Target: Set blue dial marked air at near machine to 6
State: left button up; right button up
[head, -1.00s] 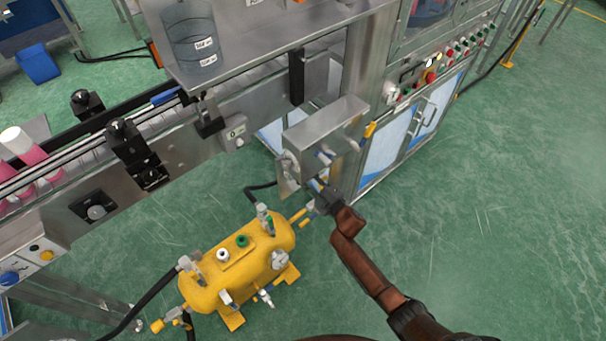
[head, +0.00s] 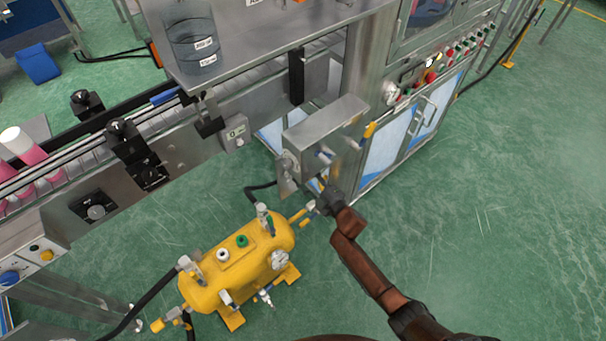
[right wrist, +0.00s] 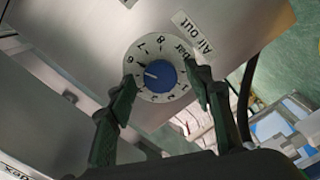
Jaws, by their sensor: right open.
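The blue dial (right wrist: 160,76) shows in the right wrist view, a blue knob in a white ring with black numbers, on a steel panel. A label reading "Air out" (right wrist: 192,34) is above and right of it. A short pale line on the knob points to the upper left, on the side of the 6 and 7; the exact value is unclear. My right gripper (right wrist: 160,88) is open, with one dark finger on each side of the dial. Contact cannot be told. In the head view my right gripper (head: 328,200) is at the steel box (head: 325,128), hiding the dial. My left gripper is not in view.
A yellow tank (head: 238,268) with valves and hoses stands on the floor left of my right gripper. The conveyor (head: 170,150) is behind it. A cabinet with buttons (head: 440,65) is at the upper right. The green floor at the right is clear.

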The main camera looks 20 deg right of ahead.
jog(key=v, duration=1.1)
jog(key=shift+s+d, duration=0.15)
jog(key=shift+s, duration=0.15)
